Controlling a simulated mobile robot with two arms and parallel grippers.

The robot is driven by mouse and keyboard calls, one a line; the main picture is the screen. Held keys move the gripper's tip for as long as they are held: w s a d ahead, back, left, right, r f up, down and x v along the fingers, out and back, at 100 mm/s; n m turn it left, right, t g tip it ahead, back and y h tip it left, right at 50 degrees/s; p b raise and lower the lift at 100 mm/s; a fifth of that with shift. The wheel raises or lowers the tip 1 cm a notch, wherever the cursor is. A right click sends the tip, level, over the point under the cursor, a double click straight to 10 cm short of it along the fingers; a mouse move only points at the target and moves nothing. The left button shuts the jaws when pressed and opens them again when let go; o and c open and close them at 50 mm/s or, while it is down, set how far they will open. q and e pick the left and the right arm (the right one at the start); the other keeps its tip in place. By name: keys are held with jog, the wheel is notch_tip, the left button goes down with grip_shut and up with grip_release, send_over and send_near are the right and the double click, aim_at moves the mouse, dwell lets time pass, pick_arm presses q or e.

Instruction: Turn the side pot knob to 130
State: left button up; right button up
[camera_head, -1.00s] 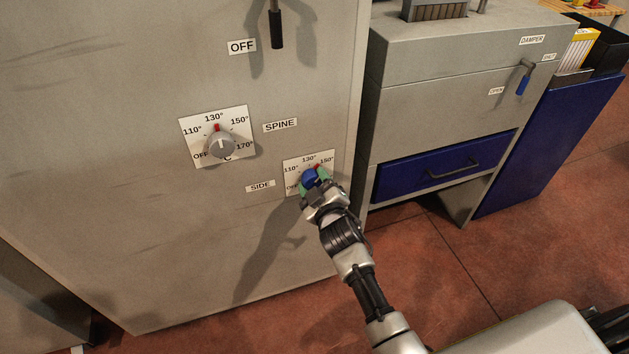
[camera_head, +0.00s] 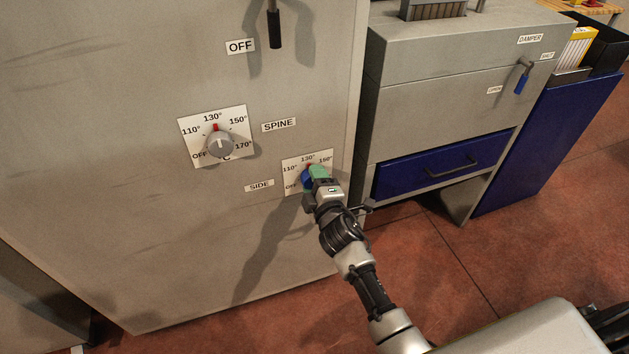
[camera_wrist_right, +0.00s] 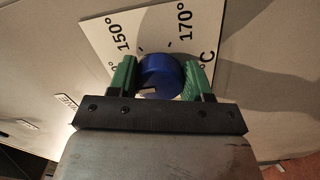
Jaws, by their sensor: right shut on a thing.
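The blue side pot knob (camera_head: 307,181) sits on a white dial plate (camera_head: 290,164) beside the SIDE label (camera_head: 259,185), low on the grey panel. My right gripper (camera_head: 312,177) is shut on this knob, with its green fingers on either side of it. In the right wrist view the blue knob (camera_wrist_right: 160,76) lies between the green fingers (camera_wrist_right: 160,82), and a small pale mark shows on its lower part. The 110°, 130° and 150° marks show in the head view, but the gripper hides where the knob points. My left gripper is out of view.
The grey SPINE knob (camera_head: 220,144) is up and left on its own dial. A black-gripped lever (camera_head: 274,28) hangs above by the OFF label. To the right stand a grey cabinet with a blue drawer (camera_head: 445,164) and a blue-handled damper lever (camera_head: 521,84).

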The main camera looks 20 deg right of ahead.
jog(key=shift+f, duration=0.1)
dwell(0.3)
jog(key=o, duration=0.9)
jog(key=shift+s, duration=0.1)
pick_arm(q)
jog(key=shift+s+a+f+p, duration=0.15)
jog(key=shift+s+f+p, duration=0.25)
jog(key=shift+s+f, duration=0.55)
pick_arm(e)
jog(key=s, duration=1)
jog(key=shift+s+d, duration=0.15)
jog(key=shift+s, duration=0.15)
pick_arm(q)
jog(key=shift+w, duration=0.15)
